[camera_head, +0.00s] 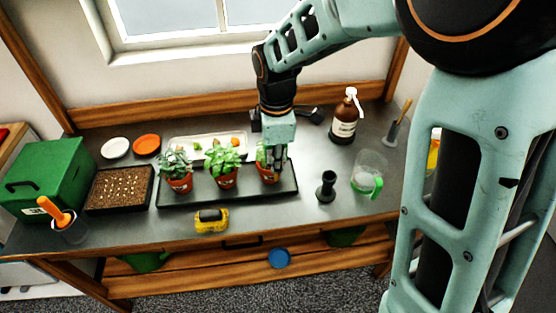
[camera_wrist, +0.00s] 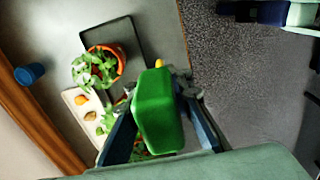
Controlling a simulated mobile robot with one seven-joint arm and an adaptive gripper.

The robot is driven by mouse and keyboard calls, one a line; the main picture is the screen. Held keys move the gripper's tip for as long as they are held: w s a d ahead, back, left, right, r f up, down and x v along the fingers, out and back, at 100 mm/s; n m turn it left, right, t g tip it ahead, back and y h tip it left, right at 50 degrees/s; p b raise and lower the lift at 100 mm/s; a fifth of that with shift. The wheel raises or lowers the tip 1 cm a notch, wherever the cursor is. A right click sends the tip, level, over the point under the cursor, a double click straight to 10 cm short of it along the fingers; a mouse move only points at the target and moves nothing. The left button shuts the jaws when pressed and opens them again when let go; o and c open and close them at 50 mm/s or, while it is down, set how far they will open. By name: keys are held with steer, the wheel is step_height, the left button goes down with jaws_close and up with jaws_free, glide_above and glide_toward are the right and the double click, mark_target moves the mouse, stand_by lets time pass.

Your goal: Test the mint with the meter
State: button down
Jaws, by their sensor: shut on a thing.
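My gripper (camera_head: 278,160) is at the right pot, in front of its plant. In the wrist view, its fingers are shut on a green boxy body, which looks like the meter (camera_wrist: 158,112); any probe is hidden. Three potted plants stand in a row on a black tray (camera_head: 232,198): a darker left plant (camera_head: 174,163), a bright leafy middle plant (camera_head: 223,158) and a right plant (camera_head: 262,155) partly covered by my gripper. The right plant shows in the wrist view (camera_wrist: 90,72), in an orange pot beside the meter. No label tells which is the mint.
Behind the plants lies a white tray (camera_head: 180,141) with small items. A black cup (camera_head: 326,186), clear jug (camera_head: 369,172) and brown pump bottle (camera_head: 343,124) stand to the right. A yellow-black object (camera_head: 211,221) lies in front. A seed tray (camera_head: 120,190) and green box (camera_head: 50,180) are left.

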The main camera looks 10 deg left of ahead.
steer(key=shift+r+p, duration=0.85)
steer(key=shift+r, duration=2.7)
